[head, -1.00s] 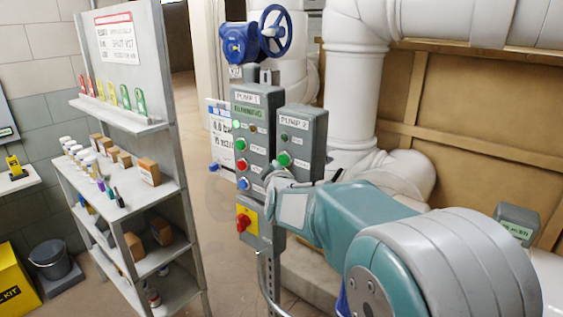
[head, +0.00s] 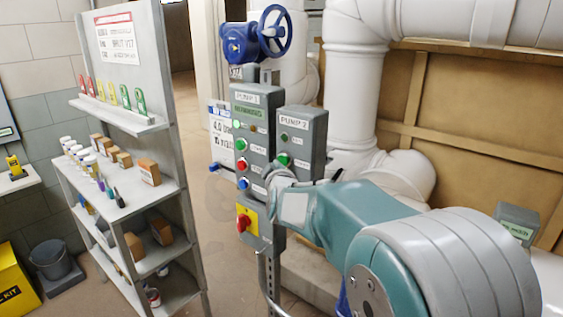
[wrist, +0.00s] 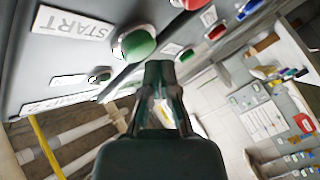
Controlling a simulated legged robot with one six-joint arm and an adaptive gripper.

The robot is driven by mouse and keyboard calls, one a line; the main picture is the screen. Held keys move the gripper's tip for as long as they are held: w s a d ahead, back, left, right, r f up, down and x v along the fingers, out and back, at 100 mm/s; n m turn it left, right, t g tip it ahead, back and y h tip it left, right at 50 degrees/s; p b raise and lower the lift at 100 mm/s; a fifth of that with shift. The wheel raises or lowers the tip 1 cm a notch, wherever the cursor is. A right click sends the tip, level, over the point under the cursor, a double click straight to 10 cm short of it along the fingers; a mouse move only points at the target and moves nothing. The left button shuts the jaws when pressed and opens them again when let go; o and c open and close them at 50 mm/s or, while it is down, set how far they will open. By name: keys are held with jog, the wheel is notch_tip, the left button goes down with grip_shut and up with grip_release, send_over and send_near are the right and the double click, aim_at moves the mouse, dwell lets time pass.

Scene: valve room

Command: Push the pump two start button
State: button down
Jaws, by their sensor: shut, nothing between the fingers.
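The pump two box (head: 301,130) is grey and stands right of the taller pump one box (head: 252,100) in the head view. Its green start button (head: 283,159) sits low on its face. In the wrist view the green button (wrist: 136,43) has a white START label (wrist: 72,22) beside it. My gripper (wrist: 158,70) is shut and empty, its tips just below and right of this button in the picture. I see a small offset there and cannot tell the depth between them. In the head view my wrist is just under the button, and the fingertips are hard to make out.
Pump one carries green, red and blue buttons close to the left. A red switch on a yellow plate (head: 246,218) sits below. A shelf rack (head: 120,190) with small goods stands left. White pipes (head: 352,90) rise behind the boxes. A blue valve wheel (head: 275,30) is above.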

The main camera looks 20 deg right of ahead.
jog(key=shift+w+d, duration=0.15)
jog(key=shift+d, duration=0.1)
jog(key=shift+w+d, duration=0.25)
jog(key=shift+d, duration=0.1)
dwell(0.8)
jog(key=shift+s+a, duration=0.55)
jog(key=shift+a, duration=0.15)
jog(key=s+a, duration=0.1)
jog(key=a, duration=0.1)
jog(key=s+a, duration=0.2)
dwell(0.7)
dwell(0.4)
